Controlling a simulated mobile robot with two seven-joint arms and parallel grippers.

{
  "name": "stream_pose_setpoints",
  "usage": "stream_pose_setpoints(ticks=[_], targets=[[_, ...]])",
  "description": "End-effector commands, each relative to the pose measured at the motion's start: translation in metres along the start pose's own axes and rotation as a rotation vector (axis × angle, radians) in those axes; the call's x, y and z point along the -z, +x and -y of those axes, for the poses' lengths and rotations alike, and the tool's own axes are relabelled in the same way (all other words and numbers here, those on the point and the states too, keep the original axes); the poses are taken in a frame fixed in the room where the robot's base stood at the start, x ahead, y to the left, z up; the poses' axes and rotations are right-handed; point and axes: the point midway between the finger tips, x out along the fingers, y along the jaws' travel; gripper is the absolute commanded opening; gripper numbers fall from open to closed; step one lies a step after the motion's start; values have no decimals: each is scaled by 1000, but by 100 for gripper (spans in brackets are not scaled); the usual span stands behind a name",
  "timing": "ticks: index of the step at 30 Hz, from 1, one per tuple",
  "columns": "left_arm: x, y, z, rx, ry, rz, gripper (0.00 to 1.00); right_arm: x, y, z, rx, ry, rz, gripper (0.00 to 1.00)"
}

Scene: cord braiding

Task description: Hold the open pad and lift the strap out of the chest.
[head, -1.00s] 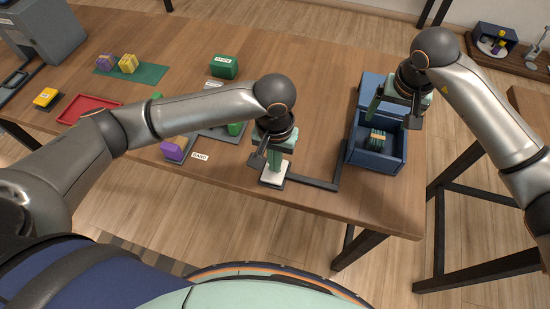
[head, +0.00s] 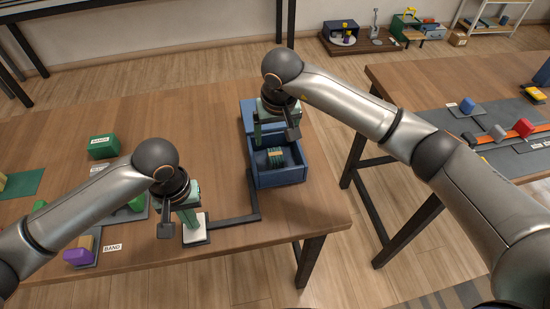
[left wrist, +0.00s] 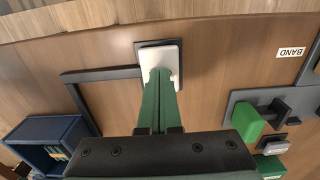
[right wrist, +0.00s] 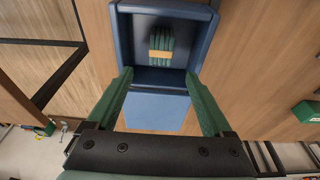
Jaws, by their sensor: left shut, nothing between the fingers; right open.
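The pad (head: 197,233) is a white block on a dark base, joined by a dark bar to the blue chest (head: 279,180). My left gripper (head: 190,222) is shut with its tips down at the pad; in the left wrist view the tips (left wrist: 160,73) overlap the pad's white top (left wrist: 152,56). Whether they press on it I cannot tell. The chest is open, its lid (right wrist: 155,112) swung back. The strap (head: 277,158), a green bundle with a tan band, lies inside. My right gripper (right wrist: 158,74) is open and empty above the chest, its fingers apart, with the strap (right wrist: 161,44) beyond the tips.
A green block (head: 103,147), a BAND label (head: 111,247) and a purple block (head: 78,256) lie to the left on the table. The table's right edge is close to the chest. A second table (head: 420,85) stands to the right across a gap.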

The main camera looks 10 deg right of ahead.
Motion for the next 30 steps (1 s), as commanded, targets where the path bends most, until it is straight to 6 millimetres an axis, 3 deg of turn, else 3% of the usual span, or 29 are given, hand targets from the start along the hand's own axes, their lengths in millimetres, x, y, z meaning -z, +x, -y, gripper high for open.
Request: stream_pose_setpoints(ticks=[30], targets=[[-2,2,1,3,0,6,0,-15,69,0,-1,1,0,85]])
